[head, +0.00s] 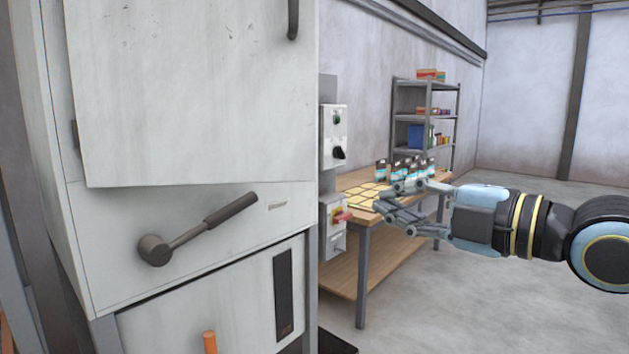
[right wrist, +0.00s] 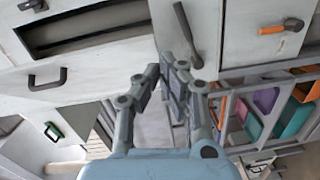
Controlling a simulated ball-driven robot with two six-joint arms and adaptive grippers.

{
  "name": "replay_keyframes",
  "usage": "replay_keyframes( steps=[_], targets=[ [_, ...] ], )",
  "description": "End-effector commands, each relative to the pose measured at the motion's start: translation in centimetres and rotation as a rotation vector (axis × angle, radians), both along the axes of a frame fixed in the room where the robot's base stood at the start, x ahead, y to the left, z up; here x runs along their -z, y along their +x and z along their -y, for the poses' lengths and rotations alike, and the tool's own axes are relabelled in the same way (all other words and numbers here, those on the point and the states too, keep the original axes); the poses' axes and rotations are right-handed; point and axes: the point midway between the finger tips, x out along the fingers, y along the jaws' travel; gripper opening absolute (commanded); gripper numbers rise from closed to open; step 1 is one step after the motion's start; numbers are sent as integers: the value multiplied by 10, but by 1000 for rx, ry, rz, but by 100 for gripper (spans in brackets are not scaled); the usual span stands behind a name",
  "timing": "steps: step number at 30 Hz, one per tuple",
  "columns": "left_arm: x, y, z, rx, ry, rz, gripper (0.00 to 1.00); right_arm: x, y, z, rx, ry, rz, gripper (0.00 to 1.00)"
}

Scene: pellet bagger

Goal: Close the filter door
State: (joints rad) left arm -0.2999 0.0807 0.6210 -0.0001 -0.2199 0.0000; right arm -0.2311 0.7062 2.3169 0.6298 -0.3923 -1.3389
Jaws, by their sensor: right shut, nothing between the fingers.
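The filter door (head: 195,95) is the large pale grey panel at the upper left in the head view. Its dark handle (head: 292,18) is at the top right and a hinge shows at its left edge. Its bottom edge is out of line with the cabinet seams, so it stands swung open. In the right wrist view a dark opening (right wrist: 85,32) and a pale panel with a dark handle (right wrist: 47,80) show. My right gripper (head: 385,199) is shut and empty, right of the cabinet and apart from the door. My left gripper is out of view.
A dark lever (head: 205,230) sticks out below the door. A lower door has an orange handle (head: 210,342). Switch boxes (head: 333,138) are at the cabinet's right side. Floor at right is clear.

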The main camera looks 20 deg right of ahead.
Motion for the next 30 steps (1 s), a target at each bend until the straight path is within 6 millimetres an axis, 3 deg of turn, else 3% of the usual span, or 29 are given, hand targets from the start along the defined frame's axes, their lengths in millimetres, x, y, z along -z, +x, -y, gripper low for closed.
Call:
replay_keyframes(
  steps=[1, 3, 5, 14, 18, 30],
  targets=[
    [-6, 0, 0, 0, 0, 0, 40, -32, -13, -17, -56, -22, 45, 0],
    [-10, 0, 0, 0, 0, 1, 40, -61, -29, -34, -115, -47, 90, 0],
    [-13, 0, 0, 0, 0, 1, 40, -74, -35, -40, -141, -74, 113, 0],
    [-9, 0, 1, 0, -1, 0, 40, -74, -21, -40, -125, -87, 114, 0],
    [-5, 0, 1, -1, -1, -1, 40, -76, -10, -52, -140, -82, 118, 0],
    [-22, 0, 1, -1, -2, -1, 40, -78, 35, -82, -140, -82, 113, 0]
  ],
)
